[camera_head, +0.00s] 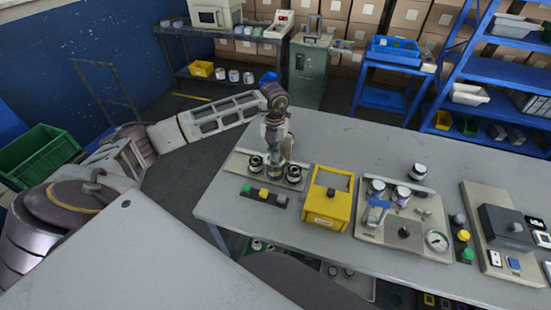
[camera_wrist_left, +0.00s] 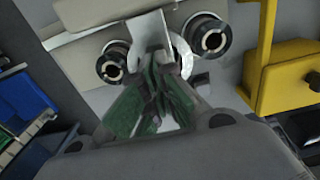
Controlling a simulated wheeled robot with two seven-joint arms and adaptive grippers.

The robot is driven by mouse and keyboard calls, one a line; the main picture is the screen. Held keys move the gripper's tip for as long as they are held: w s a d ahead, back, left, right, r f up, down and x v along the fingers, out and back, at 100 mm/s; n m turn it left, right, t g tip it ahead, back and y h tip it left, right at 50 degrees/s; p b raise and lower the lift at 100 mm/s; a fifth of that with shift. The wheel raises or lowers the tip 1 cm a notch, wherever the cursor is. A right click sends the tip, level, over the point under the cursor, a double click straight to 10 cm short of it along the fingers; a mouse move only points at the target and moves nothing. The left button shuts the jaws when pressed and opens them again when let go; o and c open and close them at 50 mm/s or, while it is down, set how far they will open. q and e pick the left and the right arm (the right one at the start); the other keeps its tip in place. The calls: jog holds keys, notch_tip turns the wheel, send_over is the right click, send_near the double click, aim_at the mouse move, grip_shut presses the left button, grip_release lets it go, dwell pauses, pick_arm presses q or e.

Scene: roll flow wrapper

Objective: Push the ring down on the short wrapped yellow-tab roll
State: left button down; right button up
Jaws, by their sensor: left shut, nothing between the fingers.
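My left gripper (camera_head: 275,160) points down over the light plate (camera_head: 236,163) at the left end of the table. It is shut and empty. In the left wrist view, its closed fingers (camera_wrist_left: 155,75) overlap a pale round piece with a white rim (camera_wrist_left: 184,58), mostly hidden behind them. I cannot tell whether they touch it. A black ringed round piece stands on each side, one to the left (camera_wrist_left: 112,66) and one to the right (camera_wrist_left: 208,38). No yellow tab can be made out on any of these. My right gripper is out of view.
A yellow frame (camera_head: 327,205) stands just right of the plate. Further right, a beige tray (camera_head: 400,235) holds wrapped rolls (camera_head: 401,195) and a gauge (camera_head: 436,241). Table behind the plate is clear.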

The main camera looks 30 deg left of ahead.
pick_arm(q)
jog(key=shift+f+b, duration=0.65)
jog(key=shift+f, duration=0.45)
jog(key=shift+r, duration=0.1)
jog(key=shift+r+p, duration=2.45)
jog(key=shift+r, duration=1.8)
